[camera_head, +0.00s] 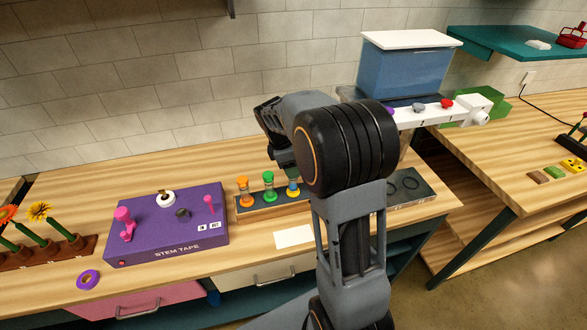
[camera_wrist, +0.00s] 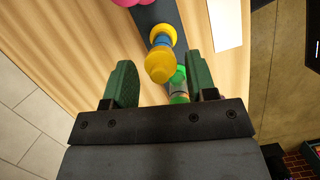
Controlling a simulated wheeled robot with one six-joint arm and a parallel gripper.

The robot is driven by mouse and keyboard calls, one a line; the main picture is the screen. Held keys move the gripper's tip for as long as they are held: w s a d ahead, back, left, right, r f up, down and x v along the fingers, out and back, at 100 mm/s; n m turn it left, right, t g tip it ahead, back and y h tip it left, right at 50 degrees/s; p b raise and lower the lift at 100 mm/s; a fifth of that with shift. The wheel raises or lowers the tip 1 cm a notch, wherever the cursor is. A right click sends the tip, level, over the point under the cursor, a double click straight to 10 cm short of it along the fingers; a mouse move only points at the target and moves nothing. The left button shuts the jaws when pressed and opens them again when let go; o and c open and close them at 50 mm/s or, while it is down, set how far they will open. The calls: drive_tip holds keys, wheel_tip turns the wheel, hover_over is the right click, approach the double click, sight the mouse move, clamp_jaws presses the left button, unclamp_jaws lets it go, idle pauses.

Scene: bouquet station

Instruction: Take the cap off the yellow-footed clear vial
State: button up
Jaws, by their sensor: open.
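The yellow-footed vial (camera_head: 293,190) stands upright at the right end of the rack (camera_head: 262,211) in the head view, with blue showing above its yellow foot. My gripper and arm hide its upper part there. In the wrist view its round yellow cap (camera_wrist: 158,66) faces me, with the yellow foot (camera_wrist: 163,36) beyond. My gripper (camera_wrist: 160,60) is open and empty, its two green fingers on either side of the cap in the picture. I cannot tell whether they touch it or are still above. A green-capped vial (camera_head: 268,179) and an orange-capped vial (camera_head: 243,184) stand to its left.
A purple stem tape station (camera_head: 170,240) is left of the rack. A white card (camera_head: 295,237) lies in front of it. A blue bin (camera_head: 405,68) stands behind on the right. In the wrist view, the green vial (camera_wrist: 179,76) is close to my right finger.

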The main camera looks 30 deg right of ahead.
drive_tip(key=c, duration=0.8)
drive_tip(key=shift+r, duration=0.15)
